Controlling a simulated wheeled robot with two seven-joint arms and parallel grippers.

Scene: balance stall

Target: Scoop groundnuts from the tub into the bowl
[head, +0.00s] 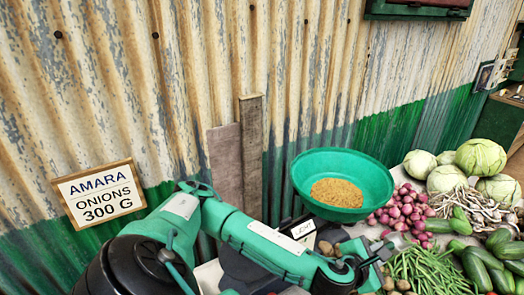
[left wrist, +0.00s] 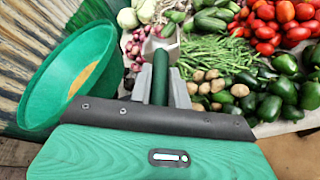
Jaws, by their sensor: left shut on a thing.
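A wide green bowl (head: 370,170) holds a low heap of tan groundnuts (head: 336,192), too small to tell singly. The bowl also shows at the left of the left wrist view (left wrist: 55,65). My left gripper (head: 378,252) is in front of the bowl, to its lower right and apart from it. It is shut on the dark green handle of a scoop (left wrist: 160,72). The scoop's pale head points away from me over the vegetables; its contents cannot be made out. I see no separate tub. My right gripper is out of view.
Red onions (head: 400,210), cabbages (head: 480,157), green beans (head: 430,270) and cucumbers (head: 480,268) crowd the table on the right. Tomatoes (left wrist: 265,28) and potatoes (left wrist: 215,85) lie there too. A small sign reading "LIGHT" (head: 303,229) stands below the bowl. A corrugated wall (head: 300,80) closes the back.

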